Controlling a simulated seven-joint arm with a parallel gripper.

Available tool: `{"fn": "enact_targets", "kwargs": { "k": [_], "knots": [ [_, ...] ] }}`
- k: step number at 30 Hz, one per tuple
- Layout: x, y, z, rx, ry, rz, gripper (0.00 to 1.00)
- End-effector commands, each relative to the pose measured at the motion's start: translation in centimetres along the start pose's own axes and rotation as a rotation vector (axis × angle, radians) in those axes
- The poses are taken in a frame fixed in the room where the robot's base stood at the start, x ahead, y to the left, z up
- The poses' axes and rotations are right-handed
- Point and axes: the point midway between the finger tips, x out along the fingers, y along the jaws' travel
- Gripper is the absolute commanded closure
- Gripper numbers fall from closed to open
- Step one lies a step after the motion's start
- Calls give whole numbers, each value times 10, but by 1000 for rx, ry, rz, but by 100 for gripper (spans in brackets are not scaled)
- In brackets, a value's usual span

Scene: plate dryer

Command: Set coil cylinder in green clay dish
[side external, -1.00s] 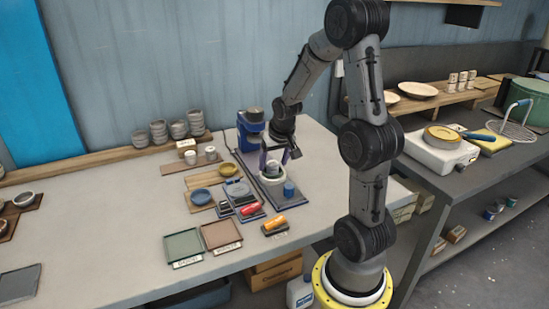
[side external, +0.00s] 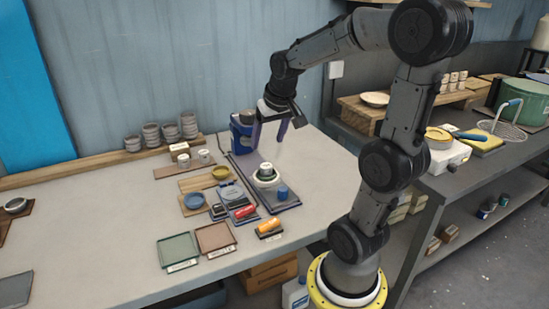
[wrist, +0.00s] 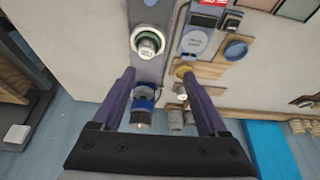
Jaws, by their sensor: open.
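A small pale-topped cylinder (side external: 265,168) stands inside a round white dish (side external: 256,182) with a dark green inner part, on the dark board. The wrist view shows the cylinder's lettered top (wrist: 147,47), too small to read, within the pale rim (wrist: 134,38). I cannot tell whether this is the coil cylinder or whether this is the green clay dish. A green square tray (side external: 178,249) with a label lies at the front. My gripper (side external: 268,138) is open and empty, raised above and behind the cylinder, apart from it.
A yellow dish (side external: 221,172), a blue dish (side external: 193,201) and a brown tray (side external: 215,238) sit to the left. A blue machine (side external: 242,132) stands behind.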

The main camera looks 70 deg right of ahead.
Motion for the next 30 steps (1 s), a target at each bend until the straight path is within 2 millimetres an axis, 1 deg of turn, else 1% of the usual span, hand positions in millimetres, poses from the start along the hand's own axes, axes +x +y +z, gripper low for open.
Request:
{"fn": "enact_targets", "kwargs": {
  "k": [1,2,3,5,6,9,12,15,18,20,30],
  "knots": [
    [-12,-18,13,-62,14,-29,24],
    [-19,-28,22,-103,19,-47,24],
    [-29,-42,36,-161,28,-74,24],
    [-43,-59,61,-254,40,-117,24],
    [-51,-68,78,-315,46,-145,24],
    [-67,-83,117,-454,62,-214,24],
    [-77,-88,149,-563,74,-268,24],
    [-81,-89,169,-634,81,-304,24],
    [-83,-88,178,-667,84,-321,24],
    [-83,-88,180,-674,84,-324,24],
    [-83,-88,179,-671,84,-323,24]
  ]
}}
